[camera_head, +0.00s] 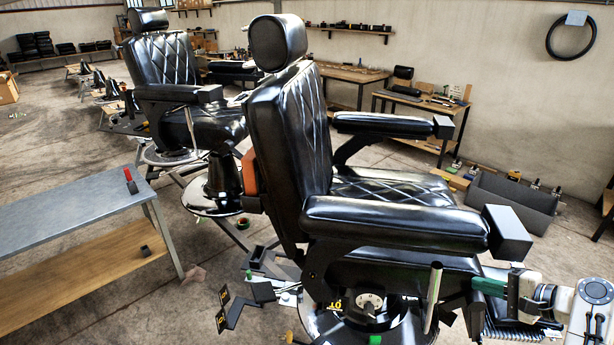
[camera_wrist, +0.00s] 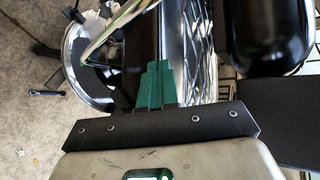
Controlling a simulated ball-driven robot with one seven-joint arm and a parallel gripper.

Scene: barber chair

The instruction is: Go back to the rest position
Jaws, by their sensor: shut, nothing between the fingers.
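My gripper (camera_head: 489,287) is at the lower right of the head view, its green fingers beside the front lower side of the nearer black barber chair (camera_head: 400,221). In the wrist view the green fingers (camera_wrist: 155,84) are together with nothing between them. They point toward the chair's dark side and quilted seat (camera_wrist: 198,45). I cannot tell whether the fingertips touch the chair. A pale upright lever (camera_head: 433,297) stands left of the gripper.
A second black barber chair (camera_head: 165,62) stands behind on the left. A grey-topped table (camera_head: 75,210) is at left, with a red-handled tool (camera_head: 130,182) on it. A dark grey bin (camera_head: 512,203) lies on the floor at right. Workbenches (camera_head: 345,74) line the back wall.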

